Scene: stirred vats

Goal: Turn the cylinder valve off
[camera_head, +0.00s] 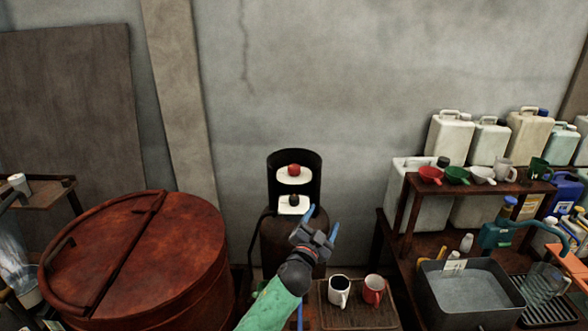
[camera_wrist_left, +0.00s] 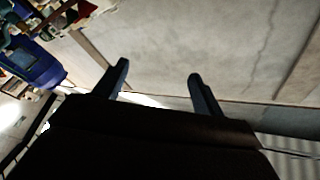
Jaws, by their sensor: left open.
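The gas cylinder (camera_head: 276,245) stands against the wall in the middle of the head view, with a dark collar (camera_head: 315,165) open at the front. Inside the collar a red knob (camera_head: 294,170) sits in front of a white plate, and a dark knob (camera_head: 293,200) sits lower on another white plate. I cannot tell whether the valve is open. My left gripper (camera_head: 321,224) is open and empty, in front of the cylinder and below the knobs in the picture. Its two spread fingers (camera_wrist_left: 158,73) show in the left wrist view with nothing between them. My right gripper is not in view.
A large rusty lidded vat (camera_head: 140,255) stands left of the cylinder. A crowded bench (camera_head: 395,262) with jugs and a grey basin (camera_head: 440,302) fills the right.

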